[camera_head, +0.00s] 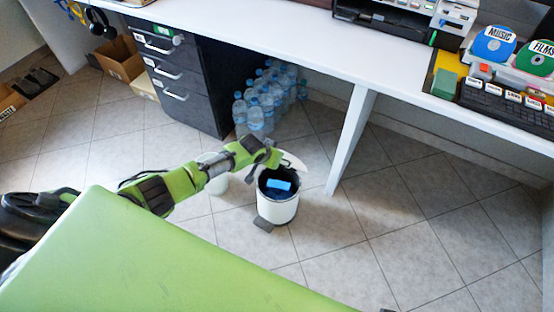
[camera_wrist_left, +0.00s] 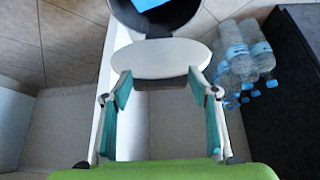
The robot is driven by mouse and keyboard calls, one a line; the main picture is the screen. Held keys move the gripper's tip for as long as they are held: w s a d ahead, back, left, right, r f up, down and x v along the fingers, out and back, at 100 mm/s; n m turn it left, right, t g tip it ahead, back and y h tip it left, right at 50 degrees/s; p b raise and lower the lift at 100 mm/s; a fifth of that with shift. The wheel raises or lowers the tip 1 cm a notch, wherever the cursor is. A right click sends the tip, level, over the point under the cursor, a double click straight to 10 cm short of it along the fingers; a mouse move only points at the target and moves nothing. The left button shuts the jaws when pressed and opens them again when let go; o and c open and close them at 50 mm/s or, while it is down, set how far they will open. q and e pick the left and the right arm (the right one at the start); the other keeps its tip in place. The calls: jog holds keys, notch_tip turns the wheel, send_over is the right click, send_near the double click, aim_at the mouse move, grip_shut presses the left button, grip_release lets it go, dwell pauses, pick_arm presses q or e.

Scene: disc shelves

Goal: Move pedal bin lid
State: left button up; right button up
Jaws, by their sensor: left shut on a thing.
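The white pedal bin (camera_head: 268,206) stands on the tiled floor, open at the top. A blue item (camera_head: 278,184) lies in its dark inside. Its grey pedal (camera_head: 263,224) faces the front left. The white oval lid (camera_head: 294,162) is raised at the bin's back rim. My left gripper (camera_head: 272,157) is shut on the lid from behind and above. In the left wrist view the lid (camera_wrist_left: 160,59) shows at the fingertips of the gripper (camera_wrist_left: 159,77), with the bin's dark opening (camera_wrist_left: 155,18) beyond it. My right gripper is in neither view.
A white desk (camera_head: 270,38) spans the back, with a support panel (camera_head: 350,140) right of the bin. Clear bottles (camera_head: 258,112) stand beside a dark drawer unit (camera_head: 185,85). The right floor is clear.

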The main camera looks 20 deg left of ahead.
pick_arm(q)
jog(key=shift+w+d+r, duration=0.15)
jog(key=shift+w+r, duration=0.1)
jog(key=shift+w, duration=0.05)
dwell(0.5)
jog(key=o, duration=1.6)
jog(key=shift+s+f, duration=0.1)
jog(key=shift+s, duration=0.15)
jog(key=v, duration=1.1)
jog(key=shift+r, duration=0.4)
jog(key=shift+s, duration=0.15)
